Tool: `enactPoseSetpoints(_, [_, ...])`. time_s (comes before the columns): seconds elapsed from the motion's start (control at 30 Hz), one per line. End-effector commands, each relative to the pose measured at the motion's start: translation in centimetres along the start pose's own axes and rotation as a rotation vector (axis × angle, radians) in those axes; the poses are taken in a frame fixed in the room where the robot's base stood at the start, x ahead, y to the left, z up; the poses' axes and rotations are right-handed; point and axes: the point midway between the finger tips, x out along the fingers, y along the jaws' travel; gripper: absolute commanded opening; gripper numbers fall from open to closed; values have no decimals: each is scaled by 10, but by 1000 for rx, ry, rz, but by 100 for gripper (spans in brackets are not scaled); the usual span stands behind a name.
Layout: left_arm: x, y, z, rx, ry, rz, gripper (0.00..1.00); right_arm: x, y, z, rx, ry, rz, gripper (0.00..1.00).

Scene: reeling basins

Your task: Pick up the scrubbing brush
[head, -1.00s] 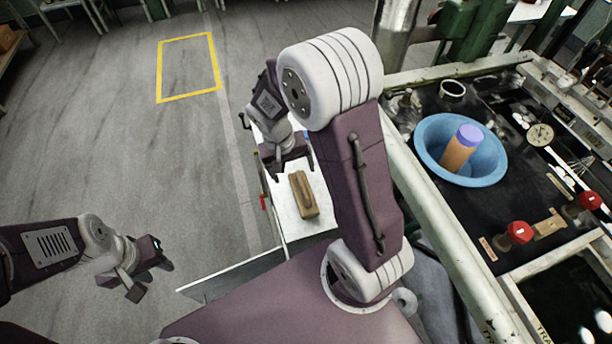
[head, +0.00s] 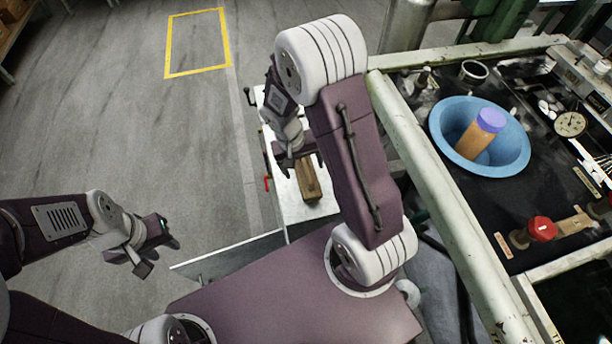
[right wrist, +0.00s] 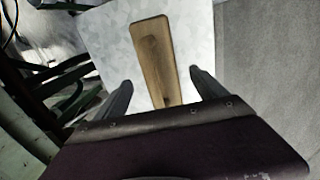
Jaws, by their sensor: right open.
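The scrubbing brush (head: 308,180) is a long brown wooden piece lying on a pale metal tabletop beside my base. My right gripper (head: 302,170) is open and empty above its far end. In the right wrist view the brush (right wrist: 154,55) lies pointing between the two spread fingers (right wrist: 160,82), one finger on each side, with none seen touching it. The brush's near end is hidden behind the gripper body there. Its bristles are not visible. My left gripper (head: 158,257) hangs over the floor at the left, open and empty.
The pale tabletop (head: 291,208) is otherwise bare around the brush. A red handle (head: 267,183) sticks out at its left edge. At the right, a framed black bench holds a blue basin (head: 440,125) with an orange, purple-topped cylinder (head: 478,138), and a red knob (head: 541,229).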

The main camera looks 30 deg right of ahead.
Motion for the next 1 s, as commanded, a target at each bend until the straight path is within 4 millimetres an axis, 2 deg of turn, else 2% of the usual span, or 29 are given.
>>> enactPoseSetpoints(0.03, [9,0,1,0,0,0,36,16,-1,2,-2,-5,2,81])
enactPoseSetpoints(0.13, [13,0,2,0,0,0,36,31,-1,2,0,-3,1,81])
enactPoseSetpoints(0.23, [14,0,2,0,0,0,36,37,-1,2,0,-3,0,81])
enactPoseSetpoints(0.43, [13,0,1,0,0,0,36,36,-1,1,0,-1,0,81])
enactPoseSetpoints(0.7, [13,0,1,0,0,0,36,36,-1,1,0,-1,0,6])
enactPoseSetpoints(1.0, [11,0,1,0,0,0,36,32,0,1,0,0,0,5])
